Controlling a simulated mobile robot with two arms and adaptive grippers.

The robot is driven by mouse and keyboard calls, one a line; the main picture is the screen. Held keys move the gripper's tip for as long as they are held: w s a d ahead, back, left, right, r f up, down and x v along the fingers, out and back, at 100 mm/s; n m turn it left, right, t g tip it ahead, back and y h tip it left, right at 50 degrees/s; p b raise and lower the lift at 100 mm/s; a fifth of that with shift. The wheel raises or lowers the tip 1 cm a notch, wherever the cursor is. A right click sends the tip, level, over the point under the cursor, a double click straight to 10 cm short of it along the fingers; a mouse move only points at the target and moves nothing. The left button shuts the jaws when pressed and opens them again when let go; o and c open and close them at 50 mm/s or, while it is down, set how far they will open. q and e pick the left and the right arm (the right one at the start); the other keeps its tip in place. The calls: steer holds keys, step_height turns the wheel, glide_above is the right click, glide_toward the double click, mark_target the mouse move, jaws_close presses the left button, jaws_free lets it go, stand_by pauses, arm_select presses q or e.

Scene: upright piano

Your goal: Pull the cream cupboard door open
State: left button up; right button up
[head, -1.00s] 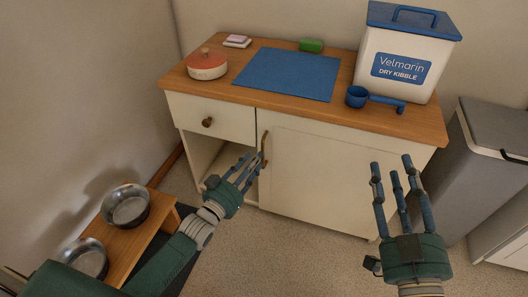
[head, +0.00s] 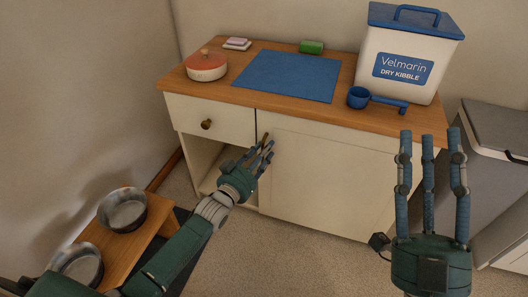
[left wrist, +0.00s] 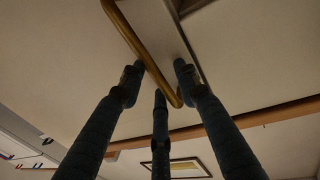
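The cream cupboard door (head: 325,180) fills the right part of the counter's front and looks shut. Its brass bar handle (head: 265,139) is on the door's left edge, partly hidden by my left fingers. My left gripper (head: 262,150) is at the handle with its fingers spread. In the left wrist view the handle (left wrist: 143,52) runs down between the fingertips (left wrist: 158,75), which look apart; contact cannot be told. My right gripper (head: 431,135) is open and empty, in front of the counter's right end.
A drawer with a round knob (head: 206,124) sits above an open compartment. On the counter are a red-lidded pot (head: 206,68), a blue mat (head: 287,75), a blue scoop (head: 360,97) and a kibble bin (head: 405,60). Metal bowls (head: 122,210) stand on a wooden stand lower left.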

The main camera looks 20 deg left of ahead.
arm_select(q)
jaws_close()
